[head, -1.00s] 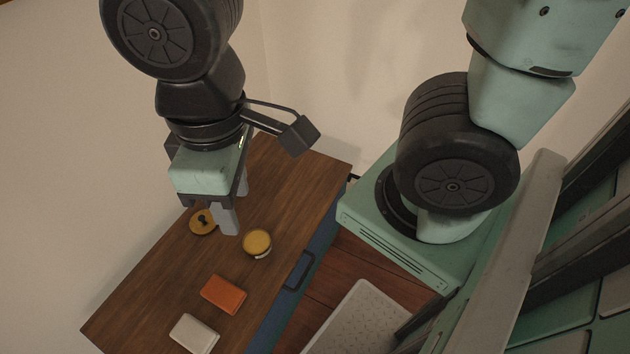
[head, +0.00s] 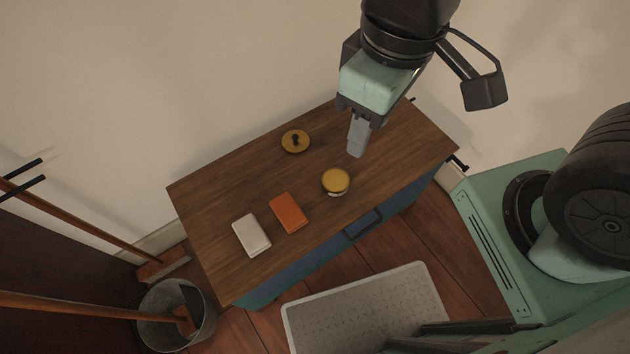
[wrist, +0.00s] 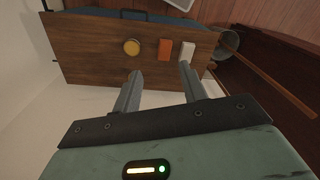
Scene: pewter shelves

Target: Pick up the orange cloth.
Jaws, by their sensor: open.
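The orange cloth (head: 289,212) is a flat folded rectangle lying on the wooden tabletop of a cabinet. It also shows in the wrist view (wrist: 166,49), beyond the fingertips and between their lines. My gripper (head: 357,140) is above the right part of the tabletop, up and to the right of the cloth in the head view, and apart from it. In the wrist view my gripper (wrist: 160,74) has its two grey fingers spread with nothing between them.
A white folded cloth (head: 251,235) lies just left of the orange one. A yellow-topped round container (head: 335,181) stands to its right. A round wooden lid with a dark knob (head: 295,141) lies behind. A metal bucket (head: 176,316) and brooms stand left; a pale mat (head: 367,308) lies in front.

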